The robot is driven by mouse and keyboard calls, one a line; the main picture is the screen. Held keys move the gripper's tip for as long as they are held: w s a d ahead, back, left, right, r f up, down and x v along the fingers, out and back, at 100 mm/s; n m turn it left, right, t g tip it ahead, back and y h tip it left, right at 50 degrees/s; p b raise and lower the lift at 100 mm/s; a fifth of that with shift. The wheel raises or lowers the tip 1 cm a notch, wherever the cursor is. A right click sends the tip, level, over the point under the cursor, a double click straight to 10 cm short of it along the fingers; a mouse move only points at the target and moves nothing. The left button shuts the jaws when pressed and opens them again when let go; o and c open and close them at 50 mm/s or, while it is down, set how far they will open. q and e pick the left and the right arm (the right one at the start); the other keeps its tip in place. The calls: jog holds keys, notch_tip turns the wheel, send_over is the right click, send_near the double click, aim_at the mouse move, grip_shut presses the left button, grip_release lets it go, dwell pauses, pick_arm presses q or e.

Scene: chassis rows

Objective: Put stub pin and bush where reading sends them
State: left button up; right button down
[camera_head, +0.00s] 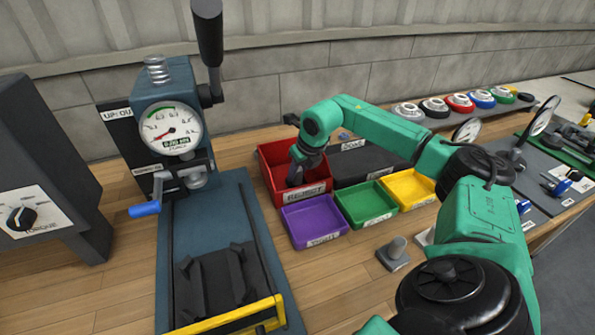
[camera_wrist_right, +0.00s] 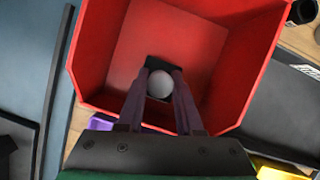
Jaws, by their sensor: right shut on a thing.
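My right gripper (camera_head: 303,163) reaches down into the red bin (camera_head: 272,170), whose front label appears to read REJECT. In the wrist view, the right gripper (camera_wrist_right: 161,82) is shut on a grey round-ended part (camera_wrist_right: 160,84), inside the outline of the red bin (camera_wrist_right: 245,75). It looks like the stub pin, but its lower end is hidden. A grey upright piece on a square base (camera_head: 395,252) stands on the bench; I cannot tell whether it is the bush. The press gauge (camera_head: 171,128) has its red needle low at the left. My left gripper is out of view.
Purple (camera_head: 315,223), green (camera_head: 366,203) and yellow (camera_head: 410,188) trays stand in front of and right of the red bin. A dark box (camera_head: 365,163) stands behind them. The blue press (camera_head: 180,82) is to the left. Bare bench lies in front of the purple tray.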

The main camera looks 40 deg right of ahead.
jog(key=c, duration=0.6)
grip_release()
jog(key=shift+o, duration=0.2)
jog(key=b+v, duration=0.1)
jog(key=v, duration=1.1)
jog(key=shift+s, duration=0.1)
